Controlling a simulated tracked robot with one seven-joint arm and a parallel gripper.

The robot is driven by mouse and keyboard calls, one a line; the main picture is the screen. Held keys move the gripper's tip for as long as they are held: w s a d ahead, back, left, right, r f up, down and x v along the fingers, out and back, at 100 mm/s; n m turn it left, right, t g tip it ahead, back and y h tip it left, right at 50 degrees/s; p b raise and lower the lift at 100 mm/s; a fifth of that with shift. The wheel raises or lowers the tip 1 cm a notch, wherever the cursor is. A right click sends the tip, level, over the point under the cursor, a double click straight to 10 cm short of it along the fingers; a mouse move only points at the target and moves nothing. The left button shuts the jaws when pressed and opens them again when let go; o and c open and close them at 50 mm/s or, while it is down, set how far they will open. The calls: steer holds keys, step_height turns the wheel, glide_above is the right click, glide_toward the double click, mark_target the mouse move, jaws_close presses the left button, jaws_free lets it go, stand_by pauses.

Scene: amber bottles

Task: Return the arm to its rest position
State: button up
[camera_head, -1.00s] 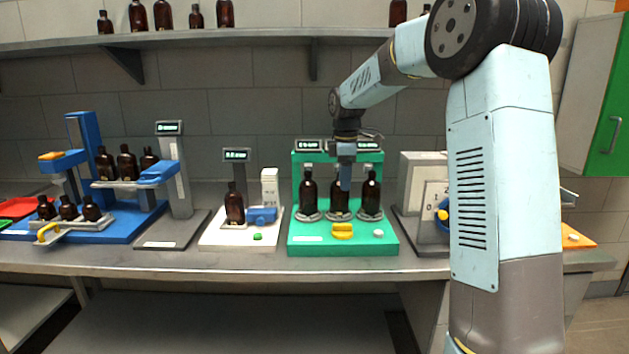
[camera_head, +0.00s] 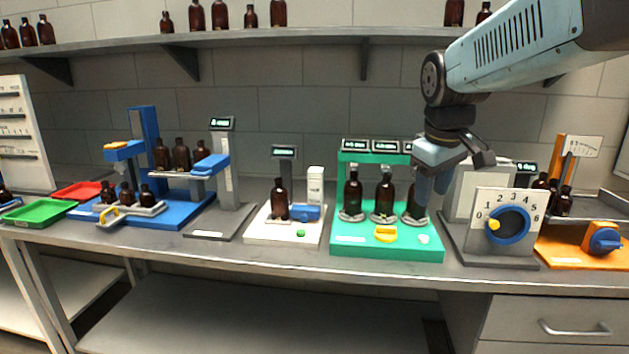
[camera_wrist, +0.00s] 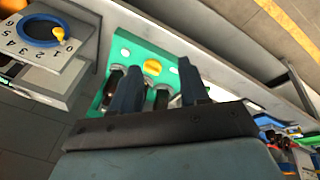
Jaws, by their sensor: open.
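My arm (camera_head: 530,45) reaches in from the upper right of the head view. My gripper (camera_head: 432,195) points down over the right part of the green station (camera_head: 385,246), in front of or beside its right-hand amber bottle, which it partly hides. In the wrist view my gripper (camera_wrist: 158,88) shows two dark blue fingers spread apart with nothing clearly held between them. The green base (camera_wrist: 120,50) and its yellow knob (camera_wrist: 152,67) lie beyond the fingers. Two amber bottles, a left one (camera_head: 353,195) and a middle one (camera_head: 384,196), stand upright on the station.
A grey dial station (camera_head: 508,222) stands right of the green one, with an orange station (camera_head: 585,248) beyond. A white station (camera_head: 285,232) and a blue station (camera_head: 180,207) stand to the left. A shelf (camera_head: 330,37) with bottles runs above the bench (camera_head: 300,262).

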steer(key=s+f+m+t, duration=0.1)
steer(key=s+f+m, duration=0.1)
steer(key=s, duration=0.4)
steer(key=s+d+f+m+t, duration=0.1)
steer(key=s+m, duration=0.3)
steer(key=s, duration=0.3)
steer(key=shift+s+d+f+y, duration=0.2)
steer(key=shift+f+y, duration=0.2)
steer(key=shift+s, duration=0.15)
